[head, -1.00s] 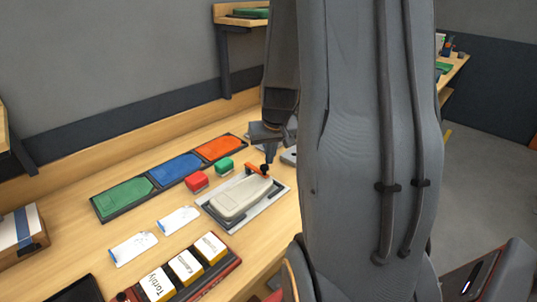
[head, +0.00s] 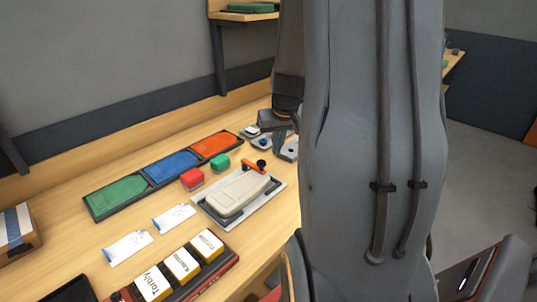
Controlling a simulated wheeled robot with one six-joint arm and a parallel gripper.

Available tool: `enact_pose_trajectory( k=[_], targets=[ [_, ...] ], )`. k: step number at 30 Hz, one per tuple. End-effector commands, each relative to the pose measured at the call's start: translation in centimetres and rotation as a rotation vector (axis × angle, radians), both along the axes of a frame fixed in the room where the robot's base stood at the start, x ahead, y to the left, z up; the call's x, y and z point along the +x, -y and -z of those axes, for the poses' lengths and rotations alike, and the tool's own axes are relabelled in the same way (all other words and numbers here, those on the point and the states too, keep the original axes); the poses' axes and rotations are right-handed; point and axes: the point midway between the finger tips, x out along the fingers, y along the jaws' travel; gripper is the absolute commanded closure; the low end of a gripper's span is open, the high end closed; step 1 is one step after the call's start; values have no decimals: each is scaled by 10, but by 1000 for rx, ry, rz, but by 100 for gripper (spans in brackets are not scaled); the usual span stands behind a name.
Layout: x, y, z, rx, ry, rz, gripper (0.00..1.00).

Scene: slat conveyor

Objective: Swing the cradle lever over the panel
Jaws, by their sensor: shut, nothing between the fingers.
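A beige-grey panel (head: 238,194) lies in a cradle with a light grey base plate (head: 275,189) on the bench. The orange lever (head: 252,165) with a black knob (head: 262,163) sits at the cradle's far end, beside the panel's far edge. My gripper (head: 283,146) is beyond and to the right of the knob, apart from it in the picture. It is shut and empty. Its fingertips are small, dark and partly lost against the grey parts behind, and my arm hides the area to the right.
White packets (head: 174,217) and a red rack of boxes (head: 220,267) lie nearer.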

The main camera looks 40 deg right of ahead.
Motion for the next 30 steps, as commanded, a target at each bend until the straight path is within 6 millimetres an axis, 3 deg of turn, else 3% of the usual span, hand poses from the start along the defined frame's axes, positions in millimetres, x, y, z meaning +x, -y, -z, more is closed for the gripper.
enact_pose_trajectory(
  k=[6, 15, 30],
  targets=[
    [3, -17, -44, -7, 9, -6, 100],
    [4, -32, -84, -7, 8, -6, 100],
    [3, -36, -94, -6, 6, -4, 100]
  ],
)
